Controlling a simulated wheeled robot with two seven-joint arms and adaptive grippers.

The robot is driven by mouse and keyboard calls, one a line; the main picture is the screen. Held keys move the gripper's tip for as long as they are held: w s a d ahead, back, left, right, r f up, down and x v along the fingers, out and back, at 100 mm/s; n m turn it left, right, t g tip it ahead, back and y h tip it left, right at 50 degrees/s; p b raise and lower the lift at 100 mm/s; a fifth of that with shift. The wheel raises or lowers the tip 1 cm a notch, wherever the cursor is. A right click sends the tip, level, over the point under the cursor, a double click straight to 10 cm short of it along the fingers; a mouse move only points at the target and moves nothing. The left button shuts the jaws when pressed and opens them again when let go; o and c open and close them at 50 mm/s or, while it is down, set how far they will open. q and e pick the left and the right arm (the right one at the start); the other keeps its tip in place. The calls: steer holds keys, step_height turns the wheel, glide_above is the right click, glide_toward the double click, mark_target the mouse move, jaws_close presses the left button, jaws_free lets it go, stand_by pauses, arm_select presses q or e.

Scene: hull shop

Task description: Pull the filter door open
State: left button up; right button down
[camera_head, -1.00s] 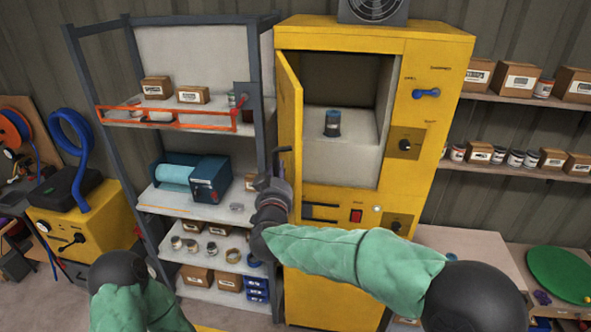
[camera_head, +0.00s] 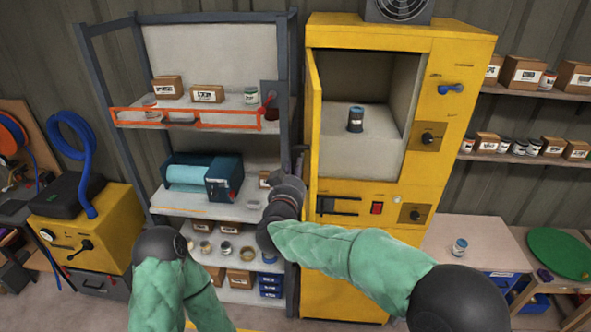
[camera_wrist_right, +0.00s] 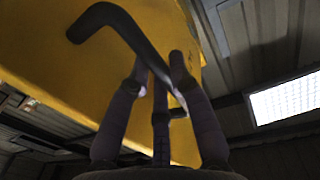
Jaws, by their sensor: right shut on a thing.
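The yellow filter door (camera_head: 315,125) stands open on the left side of the yellow cabinet (camera_head: 460,70), seen nearly edge-on. The cabinet's grey interior shows, with a dark, blue-topped cylinder (camera_head: 355,120) upright on a ledge inside. My right gripper (camera_head: 298,165) is at the door's outer left side, its fingers mostly hidden there. In the right wrist view, the right gripper (camera_wrist_right: 162,75) is shut on a dark bent door handle (camera_wrist_right: 128,33) in front of the yellow door panel. My left arm shows at the bottom left, but its gripper is not visible.
A grey shelf rack (camera_head: 215,128) with boxes, jars and a blue machine (camera_head: 205,178) stands close left of the door and my right wrist. A yellow unit with a blue hose (camera_head: 75,150) is at the far left. A workbench (camera_head: 485,250) stands to the right.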

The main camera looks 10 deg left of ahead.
steer(key=shift+d+r, duration=0.15)
steer(key=shift+r, duration=0.05)
steer(key=c, duration=1.2)
jaws_free()
steer(key=shift+o, duration=0.5)
steer(key=shift+w+f, duration=0.1)
steer(key=shift+w, duration=0.05)
steer(key=s, duration=1.2)
steer(key=shift+a, duration=0.4)
